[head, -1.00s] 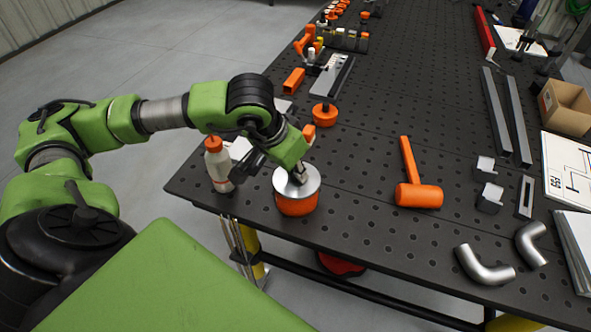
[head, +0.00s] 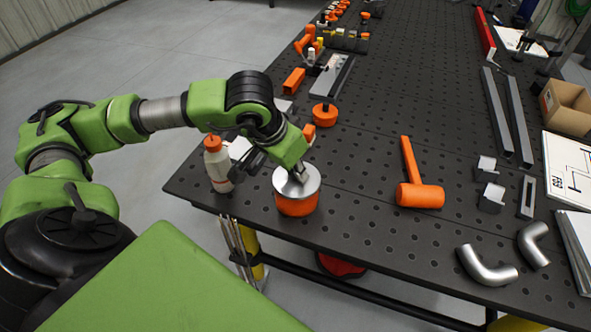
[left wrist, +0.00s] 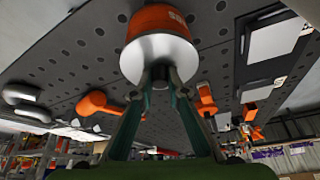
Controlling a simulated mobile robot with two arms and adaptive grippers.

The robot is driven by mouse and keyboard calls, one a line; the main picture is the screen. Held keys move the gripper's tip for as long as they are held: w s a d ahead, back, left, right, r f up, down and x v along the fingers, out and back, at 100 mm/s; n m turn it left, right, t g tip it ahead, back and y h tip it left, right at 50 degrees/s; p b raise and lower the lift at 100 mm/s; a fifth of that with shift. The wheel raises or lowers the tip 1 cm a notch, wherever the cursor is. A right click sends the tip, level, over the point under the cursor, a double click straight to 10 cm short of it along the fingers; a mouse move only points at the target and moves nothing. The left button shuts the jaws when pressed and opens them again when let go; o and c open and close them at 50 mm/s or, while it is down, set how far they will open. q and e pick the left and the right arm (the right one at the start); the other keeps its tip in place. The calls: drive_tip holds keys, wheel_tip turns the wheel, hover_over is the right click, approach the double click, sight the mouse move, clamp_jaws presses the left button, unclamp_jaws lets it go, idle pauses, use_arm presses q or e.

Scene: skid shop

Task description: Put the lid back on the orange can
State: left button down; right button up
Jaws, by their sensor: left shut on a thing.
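The orange can (head: 297,205) stands upright on the black perforated table near its front left edge. The silver lid (head: 303,184) sits at the can's top and covers its opening; whether it is fully seated I cannot tell. My left gripper (head: 298,176) comes down from the upper left and is shut on the lid at its middle. In the left wrist view the fingertips (left wrist: 161,75) meet at the lid (left wrist: 150,55), with the orange can (left wrist: 157,20) directly beyond it. My right gripper is in neither view.
A white bottle with an orange cap (head: 217,165) stands left of the can, close to my left wrist. An orange mallet (head: 418,194) lies to the right. Bent metal pipes (head: 485,267) lie at the front right. The table between can and mallet is clear.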

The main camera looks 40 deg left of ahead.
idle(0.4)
use_arm(q)
drive_tip(key=c, duration=1.9)
unclamp_jaws()
drive_tip(key=o, duration=0.5)
drive_tip(key=shift+r, duration=0.1)
drive_tip(key=shift+r+p, duration=1.8)
drive_tip(key=shift+r, duration=1.65)
